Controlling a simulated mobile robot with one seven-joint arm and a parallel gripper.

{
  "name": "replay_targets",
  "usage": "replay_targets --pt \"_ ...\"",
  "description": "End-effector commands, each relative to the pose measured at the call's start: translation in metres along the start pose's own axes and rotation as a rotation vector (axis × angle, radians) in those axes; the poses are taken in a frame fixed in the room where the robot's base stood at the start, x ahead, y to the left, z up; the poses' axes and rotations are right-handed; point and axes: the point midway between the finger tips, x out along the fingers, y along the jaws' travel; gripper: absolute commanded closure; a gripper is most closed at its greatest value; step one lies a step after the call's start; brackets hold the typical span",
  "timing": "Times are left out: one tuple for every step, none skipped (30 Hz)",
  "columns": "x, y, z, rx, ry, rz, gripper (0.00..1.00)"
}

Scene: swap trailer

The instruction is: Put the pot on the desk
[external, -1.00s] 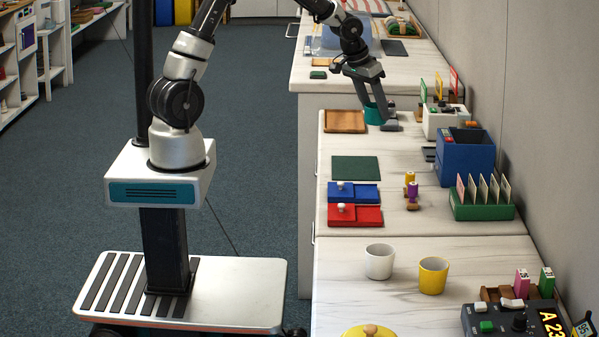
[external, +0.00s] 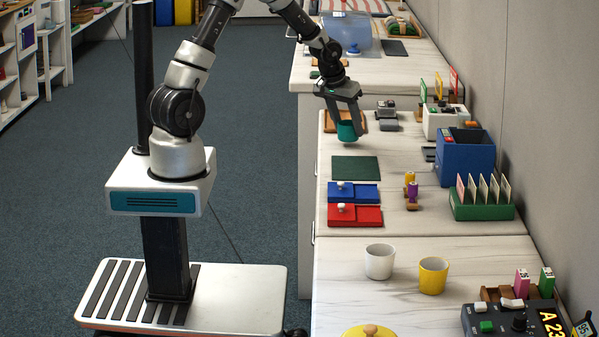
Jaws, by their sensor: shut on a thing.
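My gripper (external: 349,127) is shut on a small teal pot (external: 346,133). The pot hangs between the fingers and looks slightly above the light marbled desk (external: 405,215). It overlaps the brown wooden tray (external: 328,122) in the picture and is just behind the dark green mat (external: 355,168). The fingers hide part of the pot, and its exact height is hard to tell.
Blue (external: 341,195) and red (external: 341,218) boxes lie in front of the mat. A blue bin (external: 465,160) and a green card rack (external: 482,210) stand along the wall. White (external: 380,263) and yellow (external: 433,276) cups stand on the nearer surface. Bare desk lies right of the mat.

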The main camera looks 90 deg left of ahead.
Motion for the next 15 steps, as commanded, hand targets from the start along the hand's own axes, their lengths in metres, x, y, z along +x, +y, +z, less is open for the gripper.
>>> replay_targets --pt "0.0104 -0.0003 0.0046 0.0 -0.002 -0.001 0.75" --pt "0.0133 -0.0004 0.0057 0.0 -0.002 -0.001 0.75" --pt "0.0154 -0.0002 0.0063 0.0 0.0 0.0 0.75" --pt "0.0158 -0.0002 0.0062 0.0 0.001 0.0 0.75" --pt "0.0156 -0.0001 0.0059 0.0 0.001 0.001 0.75" --pt "0.0149 -0.0001 0.0055 0.0 0.002 0.001 0.75" --pt "0.0146 -0.0001 0.0055 0.0 0.002 0.001 0.75" --pt "0.0146 -0.0001 0.0055 0.0 0.002 0.001 0.75" --pt "0.0146 -0.0001 0.0055 0.0 0.002 0.0 0.75" --pt "0.0147 -0.0001 0.0056 0.0 0.001 0.0 0.75" --pt "0.0151 -0.0001 0.0058 0.0 0.001 0.0 0.75" --pt "0.0164 -0.0001 0.0064 0.0 0.001 0.0 0.75" --pt "0.0176 -0.0001 0.0069 0.0 0.001 0.0 0.75" --pt "0.0187 -0.0002 0.0073 0.0 0.001 0.0 0.75" --pt "0.0179 -0.0002 0.007 0.0 0.001 0.0 0.49"
